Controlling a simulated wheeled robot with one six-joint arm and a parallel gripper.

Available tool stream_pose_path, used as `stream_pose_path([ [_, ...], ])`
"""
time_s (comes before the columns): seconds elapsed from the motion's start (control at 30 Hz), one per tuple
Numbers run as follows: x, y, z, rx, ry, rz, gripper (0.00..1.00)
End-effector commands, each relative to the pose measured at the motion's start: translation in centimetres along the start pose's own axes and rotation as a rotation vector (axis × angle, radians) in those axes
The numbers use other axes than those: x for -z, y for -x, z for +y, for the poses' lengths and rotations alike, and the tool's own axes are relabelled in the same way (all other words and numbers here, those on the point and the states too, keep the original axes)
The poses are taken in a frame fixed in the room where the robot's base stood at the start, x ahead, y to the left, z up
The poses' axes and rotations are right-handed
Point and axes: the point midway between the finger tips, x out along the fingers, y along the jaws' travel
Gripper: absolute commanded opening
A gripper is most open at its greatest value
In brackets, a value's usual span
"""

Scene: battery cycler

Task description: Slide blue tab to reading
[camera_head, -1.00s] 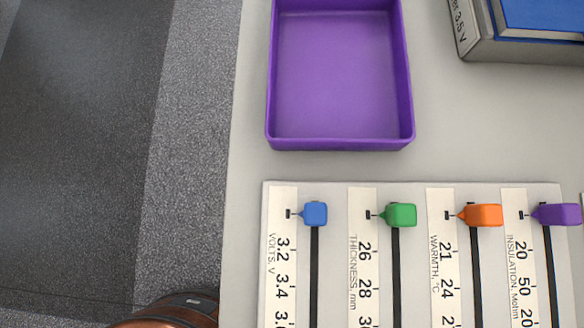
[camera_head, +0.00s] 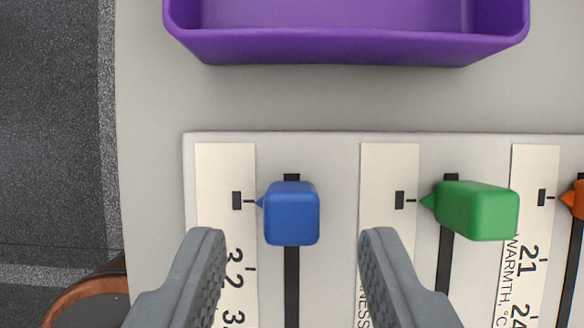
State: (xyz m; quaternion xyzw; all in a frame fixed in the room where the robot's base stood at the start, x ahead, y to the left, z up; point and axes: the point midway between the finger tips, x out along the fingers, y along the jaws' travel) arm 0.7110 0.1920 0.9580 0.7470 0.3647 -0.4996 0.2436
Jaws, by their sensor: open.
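The blue tab (camera_head: 292,213) sits near the top end of its black slot (camera_head: 291,285) on the pale slider board. Its pointer faces left to the dark mark at the top of the volts scale (camera_head: 226,195), above the 3.2 mark. My gripper (camera_head: 291,240) is open, with one finger on each side of the blue tab's slot. The fingertips show just below the tab's level, and clear gaps show between them and the tab. The fingers partly cover the volts scale and the thickness scale. I cannot tell the height of the fingers above the board.
A green tab (camera_head: 477,210) is to the right, and an orange tab (camera_head: 576,199) is at the right edge. A purple tray (camera_head: 345,47) stands beyond the board. The table's left edge drops to a grey floor. A brown round object (camera_head: 95,295) is at lower left.

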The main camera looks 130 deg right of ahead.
Motion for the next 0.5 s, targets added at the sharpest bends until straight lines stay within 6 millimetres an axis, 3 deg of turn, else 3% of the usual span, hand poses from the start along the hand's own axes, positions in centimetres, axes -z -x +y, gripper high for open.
stream_pose_path([
  [0.2, 0.0, -2.3, 0.0, 0.001, 0.000, -0.001, 0.42],
  [0.5, 0.0, -2.8, 0.0, 0.000, 0.000, 0.001, 0.42],
])
